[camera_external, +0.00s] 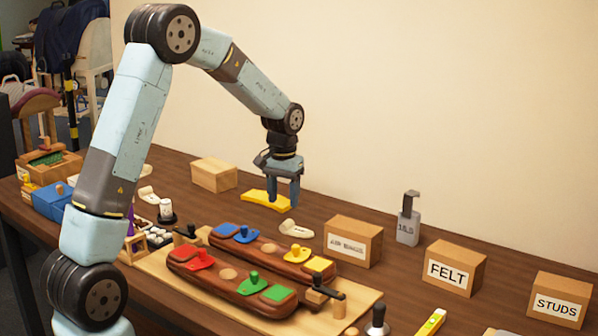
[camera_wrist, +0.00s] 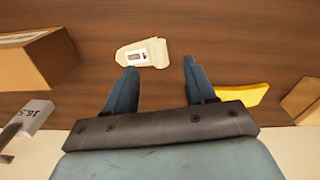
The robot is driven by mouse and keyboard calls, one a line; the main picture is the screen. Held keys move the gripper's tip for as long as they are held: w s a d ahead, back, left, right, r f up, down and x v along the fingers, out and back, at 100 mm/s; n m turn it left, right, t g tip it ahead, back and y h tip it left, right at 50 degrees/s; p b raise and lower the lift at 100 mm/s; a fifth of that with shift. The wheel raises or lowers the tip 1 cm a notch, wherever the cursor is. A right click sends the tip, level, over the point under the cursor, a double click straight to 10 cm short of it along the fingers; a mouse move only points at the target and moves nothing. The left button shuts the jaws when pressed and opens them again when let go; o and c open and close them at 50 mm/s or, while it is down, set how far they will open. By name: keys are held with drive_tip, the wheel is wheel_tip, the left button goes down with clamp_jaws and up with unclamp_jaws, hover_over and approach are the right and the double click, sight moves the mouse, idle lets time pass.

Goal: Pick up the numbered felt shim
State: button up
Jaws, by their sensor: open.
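A cream-white felt shim (camera_wrist: 142,53) with a small printed label lies flat on the wooden bench in the wrist view. The label is too small to read. It also shows in the external view (camera_external: 296,228), close to the front right of my gripper. My gripper (camera_external: 283,203) points down above the bench with its fingers apart and nothing between them. In the wrist view my gripper (camera_wrist: 157,68) has its fingertips near the shim's lower edge, the shim lying mostly beyond the left finger. Whether they touch is not clear.
A yellow curved piece (camera_external: 265,200) lies just behind my gripper. A cardboard box (camera_external: 353,241) and a grey weight (camera_external: 408,226) stand to the right. FELT (camera_external: 453,268) and STUDS (camera_external: 559,300) boxes are farther right. Brown saddle panels (camera_external: 232,284) with coloured knobbed pieces lie in front.

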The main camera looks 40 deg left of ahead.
sight(286, 223)
drive_tip(key=shift+w+d+f, duration=0.1)
drive_tip(key=shift+w+f, duration=0.05)
drive_tip(key=shift+f, duration=1.6)
drive_tip(key=shift+w+f, duration=0.1)
drive_tip(key=shift+f, duration=1.65)
drive_tip(key=shift+c, duration=0.3)
clamp_jaws()
